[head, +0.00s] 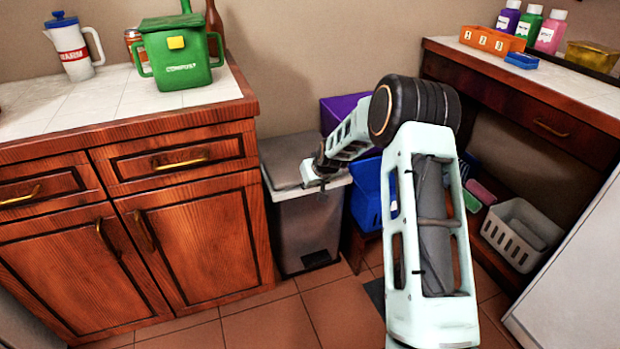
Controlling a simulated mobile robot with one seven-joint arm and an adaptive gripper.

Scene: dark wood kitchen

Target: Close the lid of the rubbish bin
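The grey rubbish bin (308,228) stands on the floor in the gap between the two counters, with a foot pedal at its base. Its grey lid (284,160) lies over the top and looks down flat, or nearly so; a small gap at the rim cannot be ruled out. My arm reaches in from the right. My gripper (316,183) is at the front right part of the lid, pointing down, touching or just above it. The fingers are small and dark here, so their opening cannot be made out.
A wooden cabinet (190,235) stands close at the bin's left, with a green compost caddy (180,70) on its top. Blue (366,190) and purple (340,108) containers are at the right and behind. A grey basket (520,235) sits lower right. Floor in front is clear.

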